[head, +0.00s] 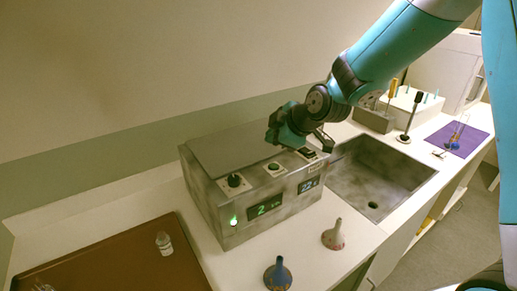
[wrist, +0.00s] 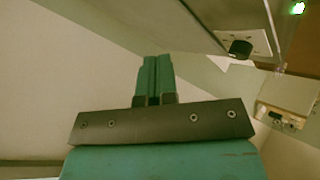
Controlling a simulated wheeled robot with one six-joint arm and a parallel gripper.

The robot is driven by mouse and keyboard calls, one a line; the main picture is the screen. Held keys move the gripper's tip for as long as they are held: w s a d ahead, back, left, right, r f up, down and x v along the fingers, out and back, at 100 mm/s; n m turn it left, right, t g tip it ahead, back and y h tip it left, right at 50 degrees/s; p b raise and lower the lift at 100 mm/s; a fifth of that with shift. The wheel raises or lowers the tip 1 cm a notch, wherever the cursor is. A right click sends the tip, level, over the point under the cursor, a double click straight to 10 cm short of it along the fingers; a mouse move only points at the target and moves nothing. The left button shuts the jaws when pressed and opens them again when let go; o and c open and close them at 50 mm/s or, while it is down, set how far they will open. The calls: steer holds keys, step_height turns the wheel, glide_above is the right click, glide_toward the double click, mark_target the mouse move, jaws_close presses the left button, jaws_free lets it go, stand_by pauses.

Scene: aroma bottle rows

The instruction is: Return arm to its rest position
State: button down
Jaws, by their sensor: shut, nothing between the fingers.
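My arm reaches in from the upper right of the head view. My gripper (head: 318,139) is above the top of a grey metal box-shaped device (head: 245,203), near its right end and its black switch (head: 307,153). The wrist view shows the teal fingers of my gripper (wrist: 155,78) pressed together with nothing between them. In the wrist view a dark knob (wrist: 240,48) on a white plate shows at upper right, apart from the fingers. Whether the gripper touches the device cannot be told from the head view.
A brown tray (head: 105,243) with a small glass bottle (head: 164,243) lies at left. A purple mat (head: 466,140) lies farther right.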

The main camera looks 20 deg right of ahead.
steer(key=s+a+r+m+g+b, duration=0.1)
steer(key=s+m+g, duration=0.3)
steer(key=s, duration=1.1)
steer(key=s+a+r+m+g+b, duration=0.1)
steer(key=s+a+r+m+g, duration=0.2)
steer(key=s, duration=1.2)
steer(key=shift+s+r+m+g, duration=0.25)
steer(key=shift+m+g, duration=0.25)
steer(key=shift+a, duration=0.1)
stand_by(2.5)
